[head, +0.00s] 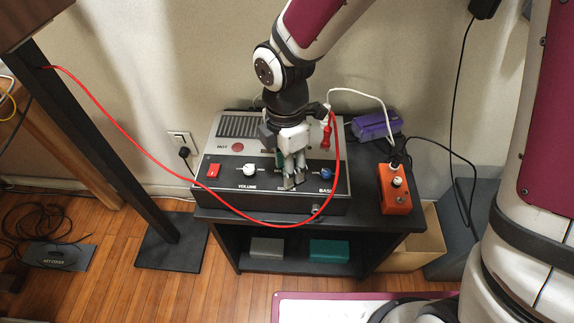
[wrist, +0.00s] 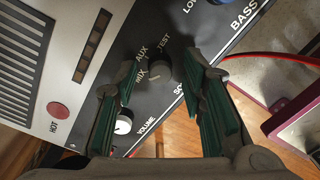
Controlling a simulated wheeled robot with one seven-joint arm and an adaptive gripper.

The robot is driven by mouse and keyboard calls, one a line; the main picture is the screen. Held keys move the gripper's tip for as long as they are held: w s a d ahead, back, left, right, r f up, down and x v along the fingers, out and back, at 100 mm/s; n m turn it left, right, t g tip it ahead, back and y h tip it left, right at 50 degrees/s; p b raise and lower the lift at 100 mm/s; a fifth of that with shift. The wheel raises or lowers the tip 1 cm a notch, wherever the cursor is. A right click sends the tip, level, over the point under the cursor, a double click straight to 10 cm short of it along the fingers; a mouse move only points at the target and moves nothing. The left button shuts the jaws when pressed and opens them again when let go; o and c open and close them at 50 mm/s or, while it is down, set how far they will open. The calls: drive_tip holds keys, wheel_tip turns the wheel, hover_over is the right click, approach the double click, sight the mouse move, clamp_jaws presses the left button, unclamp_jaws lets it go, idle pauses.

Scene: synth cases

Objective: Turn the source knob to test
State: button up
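The dark source knob (wrist: 162,68) sits on the panel of the amplifier-like box (head: 225,170), among the labels MIX, AUX and TEST. In the wrist view TEST (wrist: 164,43) is above the knob; AUX and MIX are to its left. A short pale mark shows on the knob's lower left part; I cannot tell for sure which label it matches. My gripper (head: 293,182) is over the panel's front in the head view and hides the knob there. In the wrist view my gripper (wrist: 160,72) is open, its green-padded fingers on either side of the knob. Contact is not clear.
The white volume knob (head: 250,170) and red switch (head: 213,170) are left of my gripper; the blue bass knob (head: 326,173) is close on the right. A red cable (head: 232,204) loops across the box's front. An orange pedal (head: 395,190) stands on the right.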

drive_tip(key=shift+c, duration=0.4)
clamp_jaws()
drive_tip(key=m+p, duration=0.1)
drive_tip(key=m, duration=0.3)
drive_tip(key=shift+m, duration=0.4)
drive_tip(key=m+p, duration=0.1)
drive_tip(key=m, duration=0.4)
drive_tip(key=shift+m, duration=0.3)
drive_tip(key=m+p, duration=0.1)
drive_tip(key=m, duration=0.6)
drive_tip(key=shift+y, duration=0.3)
drive_tip(key=m+p, duration=0.2)
drive_tip(key=m, duration=0.4)
drive_tip(key=shift+d, duration=0.1)
drive_tip(key=shift+m, duration=0.4)
